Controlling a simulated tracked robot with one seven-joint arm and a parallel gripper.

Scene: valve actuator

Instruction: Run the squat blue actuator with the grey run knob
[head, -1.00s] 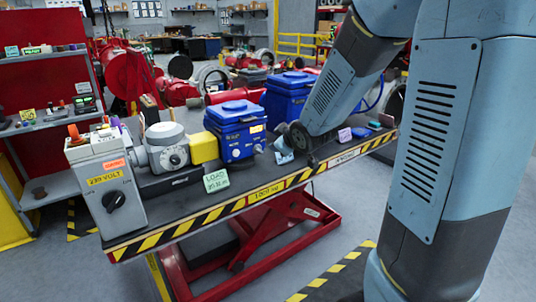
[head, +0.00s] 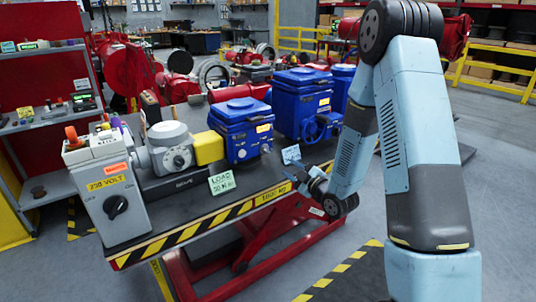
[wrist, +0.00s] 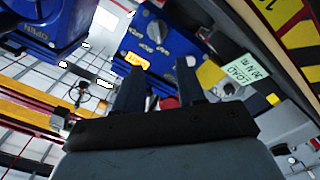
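The squat blue actuator (head: 241,135) stands on the bench, coupled on its left to a yellow block (head: 208,148). Small grey knobs show low on its front face. In the wrist view a blue housing (wrist: 178,62) lies ahead of the fingers, with a grey knob (wrist: 157,30) and a yellow plate on it. I cannot read the knob's label. My gripper (head: 302,178) is right of and in front of the squat actuator, near the bench's front edge. In the wrist view its two fingers (wrist: 158,82) are apart, with nothing held between them.
Taller blue actuators (head: 302,98) stand to the right, one with a blue handwheel (head: 322,127). A green load card (head: 221,182) stands at the front. A grey voltage box (head: 108,190) with a black knob is at the left end. The striped bench edge (head: 230,216) runs below.

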